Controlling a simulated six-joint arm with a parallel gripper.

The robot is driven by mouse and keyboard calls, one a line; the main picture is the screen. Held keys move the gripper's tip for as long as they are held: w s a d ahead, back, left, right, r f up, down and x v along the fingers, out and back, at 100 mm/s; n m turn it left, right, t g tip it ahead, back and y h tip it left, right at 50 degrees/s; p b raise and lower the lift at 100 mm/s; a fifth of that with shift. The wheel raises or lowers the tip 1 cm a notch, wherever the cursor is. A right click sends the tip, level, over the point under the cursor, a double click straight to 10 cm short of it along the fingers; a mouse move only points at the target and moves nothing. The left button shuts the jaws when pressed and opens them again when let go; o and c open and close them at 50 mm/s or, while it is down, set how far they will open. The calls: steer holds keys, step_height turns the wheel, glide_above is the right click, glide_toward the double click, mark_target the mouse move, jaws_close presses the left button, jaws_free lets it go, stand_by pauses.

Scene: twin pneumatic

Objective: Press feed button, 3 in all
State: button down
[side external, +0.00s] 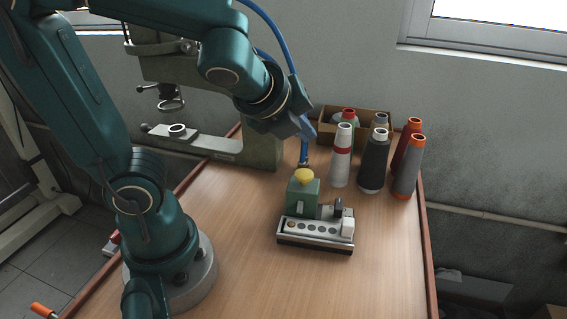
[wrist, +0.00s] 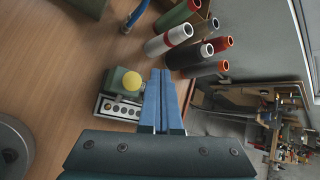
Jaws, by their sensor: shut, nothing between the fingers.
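The feed button is a yellow dome (side external: 304,175) on top of a small green housing (side external: 303,198) near the middle of the table. The housing sits on a dark base with a pale strip (side external: 318,229) holding a row of round spots; the leftmost looks orange, the others dark. My gripper (side external: 307,133) is shut and empty, with blue fingers, in the air above the button and apart from it. In the wrist view the shut fingers (wrist: 160,73) lie just right of the yellow button (wrist: 131,82).
Several thread cones, such as a white one with a red band (side external: 341,155) and a dark one (side external: 374,162), stand right of the housing. A cardboard box (side external: 327,115) is behind them. A green press frame (side external: 262,150) stands at the back left. The front table is clear.

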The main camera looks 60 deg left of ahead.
mark_target(302, 176)
stand_by(0.8)
step_height(302, 176, up, 4)
steer(key=shift+f, duration=0.1)
stand_by(0.3)
steer(key=shift+f, duration=0.1)
steer(key=shift+f, duration=4.3)
steer(key=shift+f, duration=0.15)
steer(key=shift+f, duration=0.3)
